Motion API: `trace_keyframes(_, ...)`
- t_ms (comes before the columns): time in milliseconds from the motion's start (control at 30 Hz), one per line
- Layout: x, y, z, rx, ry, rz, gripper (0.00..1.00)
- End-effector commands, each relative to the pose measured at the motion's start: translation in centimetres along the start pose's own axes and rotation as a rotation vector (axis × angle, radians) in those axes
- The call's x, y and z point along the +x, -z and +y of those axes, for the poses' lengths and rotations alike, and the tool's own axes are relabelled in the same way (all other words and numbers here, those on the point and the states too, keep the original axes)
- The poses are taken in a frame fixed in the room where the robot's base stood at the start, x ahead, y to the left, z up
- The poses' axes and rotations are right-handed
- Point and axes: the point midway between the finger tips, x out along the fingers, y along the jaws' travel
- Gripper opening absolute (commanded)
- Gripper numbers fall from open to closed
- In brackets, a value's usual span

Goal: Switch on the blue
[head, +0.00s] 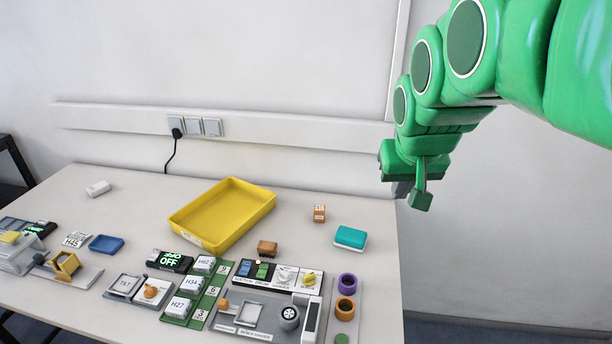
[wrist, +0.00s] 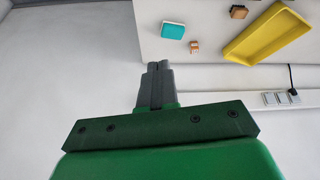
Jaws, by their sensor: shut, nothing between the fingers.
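A control panel (head: 272,287) lies on the table toward the front right. It carries a small blue switch (head: 245,268) at its left end, with a green switch (head: 262,271) beside it. To their right are a white dial and a yellow knob (head: 309,279). The blue switch is too small to tell its position. My gripper (head: 401,189) is high at the right, above and behind the panel and well apart from it. In the wrist view my gripper (wrist: 157,66) has its grey fingers together with nothing between them. The panel does not show in the wrist view.
A yellow tray (head: 178,224) stands at the back middle. A teal block (head: 350,238), an orange block (head: 319,213) and a brown block (head: 267,247) stand near it. A display reading OFF (head: 170,261) and several labelled white blocks lie left of the panel. A grinding machine (head: 282,322) is in front.

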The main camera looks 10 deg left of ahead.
Motion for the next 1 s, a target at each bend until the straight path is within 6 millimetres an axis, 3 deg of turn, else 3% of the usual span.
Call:
trace_keyframes(300,1.1,8.5,-5.9,-0.088,0.06,0.121,0.0)
trace_keyframes(600,2.3,14.8,-12.4,-0.154,0.117,0.214,0.0)
trace_keyframes(800,4.1,17.1,-16.9,-0.165,0.149,0.229,0.0)
trace_keyframes(1000,7.2,17.5,-21.1,-0.139,0.169,0.186,0.0)
